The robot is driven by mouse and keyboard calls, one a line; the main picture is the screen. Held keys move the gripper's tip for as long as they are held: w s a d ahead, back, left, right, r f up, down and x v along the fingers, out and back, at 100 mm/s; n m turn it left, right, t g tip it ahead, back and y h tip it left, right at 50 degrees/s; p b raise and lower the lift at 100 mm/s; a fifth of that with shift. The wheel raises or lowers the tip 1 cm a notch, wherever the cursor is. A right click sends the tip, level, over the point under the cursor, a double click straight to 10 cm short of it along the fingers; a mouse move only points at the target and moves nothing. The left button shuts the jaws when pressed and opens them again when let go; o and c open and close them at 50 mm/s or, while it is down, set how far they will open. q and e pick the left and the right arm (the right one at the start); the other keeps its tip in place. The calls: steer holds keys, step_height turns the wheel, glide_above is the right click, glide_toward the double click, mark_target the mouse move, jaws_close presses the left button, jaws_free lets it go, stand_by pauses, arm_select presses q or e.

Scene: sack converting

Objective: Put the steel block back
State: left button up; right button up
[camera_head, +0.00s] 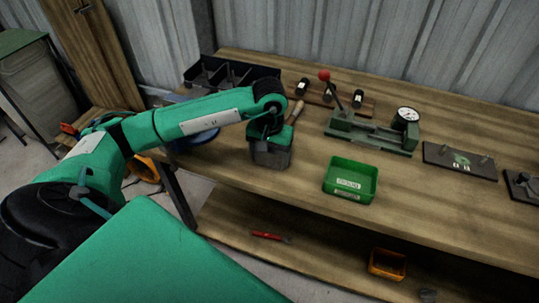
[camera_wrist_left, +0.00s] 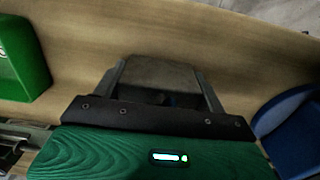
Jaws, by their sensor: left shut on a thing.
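My left gripper (camera_head: 270,158) is at the bench's front left, its fingers pointing down. In the left wrist view its two fingers (camera_wrist_left: 162,85) are shut on a dull grey block, the steel block (camera_wrist_left: 160,73), which fills the space between them. In the head view the gripper hides most of the block, and I cannot tell whether it touches the bench top. My right gripper is not in view.
A green bin (camera_head: 350,180) stands right of the gripper, a black divided tray (camera_head: 233,73) behind left. A green fixture with dial gauge (camera_head: 371,131) and a dark pinned plate (camera_head: 460,161) stand farther right. A wooden-handled tool (camera_head: 296,111) lies behind. Bench between bin and plate is clear.

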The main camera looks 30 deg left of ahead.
arm_select(q)
steer(key=shift+f, duration=0.1)
steer(key=o, duration=1.4)
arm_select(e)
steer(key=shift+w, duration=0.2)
arm_select(q)
steer(key=shift+r, duration=0.3)
step_height(320, 180, up, 10)
steer(key=shift+r+b, duration=0.2)
steer(key=shift+b, duration=0.65)
steer(key=shift+r, duration=0.65)
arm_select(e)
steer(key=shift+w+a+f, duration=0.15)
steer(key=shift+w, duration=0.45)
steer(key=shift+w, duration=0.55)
